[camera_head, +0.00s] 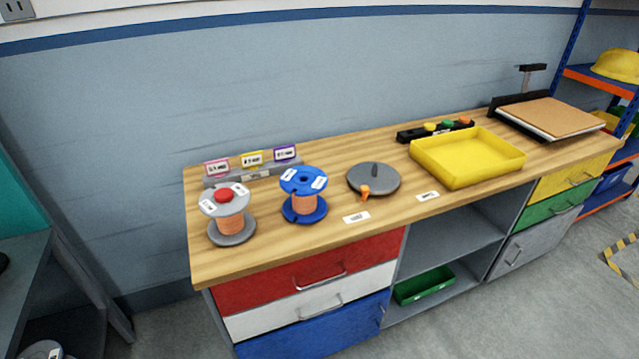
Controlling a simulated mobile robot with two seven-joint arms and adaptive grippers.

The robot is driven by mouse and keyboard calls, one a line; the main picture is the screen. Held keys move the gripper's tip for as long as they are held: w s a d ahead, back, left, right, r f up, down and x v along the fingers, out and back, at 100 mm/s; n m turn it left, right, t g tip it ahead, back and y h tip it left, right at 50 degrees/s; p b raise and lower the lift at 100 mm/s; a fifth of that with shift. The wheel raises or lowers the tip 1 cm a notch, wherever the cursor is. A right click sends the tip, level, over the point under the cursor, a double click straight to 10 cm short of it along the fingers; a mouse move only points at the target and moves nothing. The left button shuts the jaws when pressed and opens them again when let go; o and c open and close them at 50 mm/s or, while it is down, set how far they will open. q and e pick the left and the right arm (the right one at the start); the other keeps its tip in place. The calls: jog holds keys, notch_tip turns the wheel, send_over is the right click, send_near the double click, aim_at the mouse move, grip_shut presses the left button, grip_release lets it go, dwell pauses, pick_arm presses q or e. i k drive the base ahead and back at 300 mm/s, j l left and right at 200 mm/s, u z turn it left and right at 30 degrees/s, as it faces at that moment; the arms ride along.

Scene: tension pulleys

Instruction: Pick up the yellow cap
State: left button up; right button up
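Neither of my grippers shows in the head view.
A grey spool (231,222) with a red cap on top, a blue spool (303,203) and a grey disc (373,180) stand on the left half of the workbench (280,252). A board (549,116) lies at the right end. Open shelving (445,255) is below.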

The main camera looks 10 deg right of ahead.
aim_at(429, 126)
jog(key=l+u, duration=0.1)
jog(key=u, duration=0.7)
jog(key=k+l+u, duration=0.1)
jog(key=l+u, duration=0.15)
jog(key=l, duration=0.15)
jog(key=k+l+u, duration=0.15)
jog(key=l+u, duration=0.15)
jog(key=k+l+u, duration=0.1)
jog(key=l+u, duration=0.25)
jog(key=k+l+u, duration=0.15)
jog(key=u, duration=0.2)
jog(key=k+l+u, duration=0.2)
jog(key=u, duration=0.15)
jog(key=k+l+u, duration=0.2)
jog(key=k+u, duration=0.2)
jog(key=k+l+u, duration=0.15)
jog(key=k+u, duration=0.25)
jog(key=k, duration=0.9)
jog(key=k+l+z, duration=0.15)
jog(key=k, duration=0.3)
jog(key=k+l+z, duration=0.1)
jog(key=k, duration=0.4)
